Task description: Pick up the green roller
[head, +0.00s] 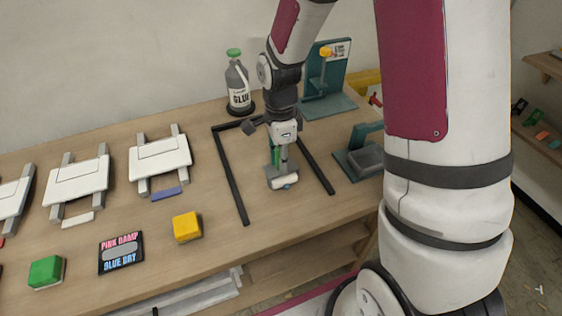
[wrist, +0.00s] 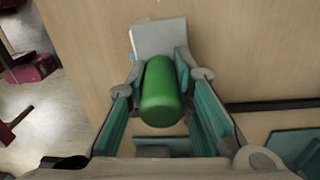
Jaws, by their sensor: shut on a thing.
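The green roller (wrist: 161,95) sits between the two fingers of my gripper (wrist: 163,65) in the wrist view, with its rounded end towards the camera. My gripper is shut on it. In the head view my gripper (head: 280,160) points down over the wooden table, inside the black frame bars, and only a thin strip of the roller's green (head: 276,156) shows between the fingers. A grey and white piece (head: 284,180) lies just below the fingertips; it also shows past the roller in the wrist view (wrist: 160,36). I cannot tell whether the roller is attached to it.
A glue bottle (head: 238,88) and a teal stand (head: 325,85) are at the back. A teal-and-grey device (head: 362,155) is at the right. White boards (head: 160,158), a yellow block (head: 187,227), a green block (head: 46,272) and a lettered sign (head: 121,253) lie at left and front.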

